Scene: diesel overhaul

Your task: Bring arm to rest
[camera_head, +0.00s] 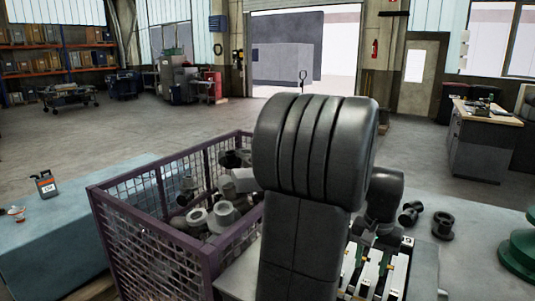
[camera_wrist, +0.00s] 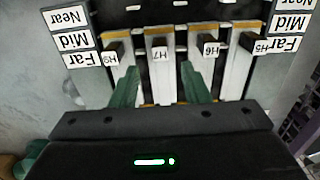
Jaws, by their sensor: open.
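My gripper (camera_wrist: 160,78) shows in the wrist view with its two green fingers spread apart. Nothing is held between them. The fingers lie over a rack of pale bars (camera_wrist: 159,83), on either side of the bar tagged H7 (camera_wrist: 160,54). I cannot tell whether they touch the rack. Tags H6 (camera_wrist: 211,50) and H5 (camera_wrist: 261,46) are to the right. In the head view my arm stands large in the middle and hides much of the rack (camera_head: 372,272). The gripper is not clear there.
A purple mesh crate (camera_head: 150,262) full of grey metal parts stands left of my arm. Loose dark parts (camera_head: 443,225) lie to the right, near a green round stand (camera_head: 520,252). A blue-grey table (camera_head: 75,235) bears a small bottle (camera_head: 45,185). Open floor lies beyond.

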